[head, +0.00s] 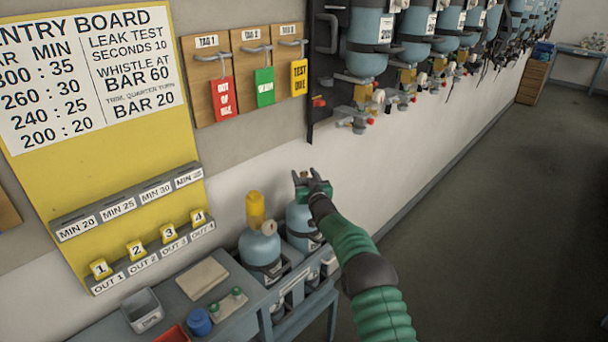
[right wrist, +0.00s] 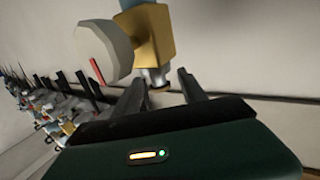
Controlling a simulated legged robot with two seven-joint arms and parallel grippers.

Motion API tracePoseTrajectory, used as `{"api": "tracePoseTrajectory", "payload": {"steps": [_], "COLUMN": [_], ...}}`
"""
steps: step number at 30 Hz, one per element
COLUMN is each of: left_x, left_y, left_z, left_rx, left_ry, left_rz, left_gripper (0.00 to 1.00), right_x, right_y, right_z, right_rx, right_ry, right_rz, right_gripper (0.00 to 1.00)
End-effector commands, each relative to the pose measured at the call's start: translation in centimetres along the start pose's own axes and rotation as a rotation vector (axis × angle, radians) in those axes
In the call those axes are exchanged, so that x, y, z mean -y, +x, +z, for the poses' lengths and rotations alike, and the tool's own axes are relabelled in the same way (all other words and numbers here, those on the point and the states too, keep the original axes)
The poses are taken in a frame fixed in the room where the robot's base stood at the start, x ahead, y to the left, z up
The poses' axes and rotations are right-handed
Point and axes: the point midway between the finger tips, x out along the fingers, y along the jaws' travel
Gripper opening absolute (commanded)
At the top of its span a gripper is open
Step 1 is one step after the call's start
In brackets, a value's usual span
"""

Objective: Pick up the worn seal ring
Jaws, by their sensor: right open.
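My right gripper (head: 308,174) is open in front of the pale wall, below the hanging sets. In the right wrist view its two dark fingers (right wrist: 161,88) point toward a brass valve block (right wrist: 150,42) with a white handwheel (right wrist: 103,50) carrying a red mark. A short outlet with a dark band (right wrist: 153,82) ends near the gap between the fingertips. I cannot tell whether this band is the worn seal ring, or whether the fingers touch it. No separate ring can be made out in the head view. My left gripper is out of view.
A row of blue cylinders (head: 367,45) with valves hangs on the wall. Below, a blue-grey bench (head: 240,317) holds a small grey bin (head: 143,311), a blue pot (head: 199,322) and a cylinder (head: 260,250). Tags hang on boards (head: 208,60). The floor at right is clear.

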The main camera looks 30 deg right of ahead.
Motion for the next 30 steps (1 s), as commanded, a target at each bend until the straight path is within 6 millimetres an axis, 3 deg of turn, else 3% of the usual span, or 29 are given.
{"api": "tracePoseTrajectory", "payload": {"steps": [10,21,30], "left_x": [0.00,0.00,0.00], "left_y": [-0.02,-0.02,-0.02], "left_z": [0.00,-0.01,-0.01], "left_rx": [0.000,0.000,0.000], "left_ry": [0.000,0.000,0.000], "left_rz": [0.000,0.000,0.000], "left_gripper": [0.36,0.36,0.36], "right_x": [-0.09,-0.09,-0.10], "right_y": [0.72,0.72,0.72], "right_z": [-0.02,-0.02,-0.05], "right_rx": [0.000,0.000,0.000], "right_ry": [0.000,0.000,0.000], "right_rz": [0.001,0.001,0.001], "right_gripper": [0.49,0.02,0.00]}}
